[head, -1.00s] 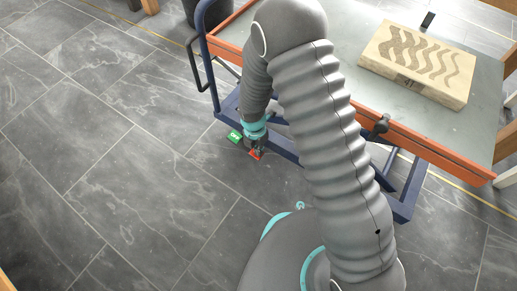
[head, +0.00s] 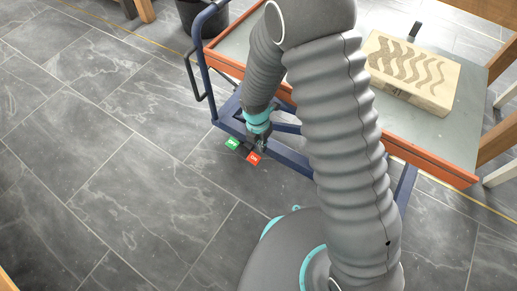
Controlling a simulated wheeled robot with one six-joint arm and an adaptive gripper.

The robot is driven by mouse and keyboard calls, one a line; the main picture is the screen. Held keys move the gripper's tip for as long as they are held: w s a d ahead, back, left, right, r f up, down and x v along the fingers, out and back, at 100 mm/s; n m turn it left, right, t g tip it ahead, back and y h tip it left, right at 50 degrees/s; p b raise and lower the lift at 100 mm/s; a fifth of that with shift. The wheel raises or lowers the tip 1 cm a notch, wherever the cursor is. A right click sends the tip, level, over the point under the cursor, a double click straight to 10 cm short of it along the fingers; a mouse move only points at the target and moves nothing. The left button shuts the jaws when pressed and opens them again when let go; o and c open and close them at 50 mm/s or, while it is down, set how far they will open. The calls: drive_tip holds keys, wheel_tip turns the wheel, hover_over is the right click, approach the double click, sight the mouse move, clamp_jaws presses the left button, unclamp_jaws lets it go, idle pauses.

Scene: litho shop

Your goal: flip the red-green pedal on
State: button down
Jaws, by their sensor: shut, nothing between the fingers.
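The red-green pedal sits low at the foot of the blue cart frame. Its green half (head: 232,143) is on the left and its red half (head: 253,159) on the right, each with small pale lettering too small to read surely. My gripper (head: 262,147) is shut and empty, pointing down just above and behind the red half, near the cart's lower rail. I cannot tell whether the fingertips touch the pedal. The part of the pedal between the two halves is hard to make out.
The blue cart frame (head: 290,158) stands right behind the pedal, with an orange-edged grey top (head: 345,95) above. A patterned stone block (head: 412,75) lies on that top. A dark bin (head: 190,18) stands at the back. The tiled floor (head: 110,180) to the left is clear.

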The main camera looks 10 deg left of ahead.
drive_tip(key=r, duration=0.1)
drive_tip(key=d+r, duration=0.1)
drive_tip(key=r, duration=0.1)
drive_tip(key=shift+s+r, duration=0.15)
drive_tip(key=shift+r, duration=0.1)
idle(0.4)
drive_tip(key=s+d+r+m+t, duration=0.2)
drive_tip(key=s+d+r+m, duration=0.2)
drive_tip(key=d+r+m, duration=0.4)
drive_tip(key=s+d+r+m+t+p, duration=0.1)
drive_tip(key=s+d+r+m, duration=0.3)
drive_tip(key=d+r+m, duration=0.5)
drive_tip(key=s+d+r+m+t+y+p, duration=0.1)
drive_tip(key=s+d+r+m+t, duration=0.2)
drive_tip(key=d+r+m, duration=0.6)
wheel_tip(320, 180, up, 11)
drive_tip(key=s+m, duration=0.1)
drive_tip(key=m, duration=0.5)
drive_tip(key=shift+f, duration=0.15)
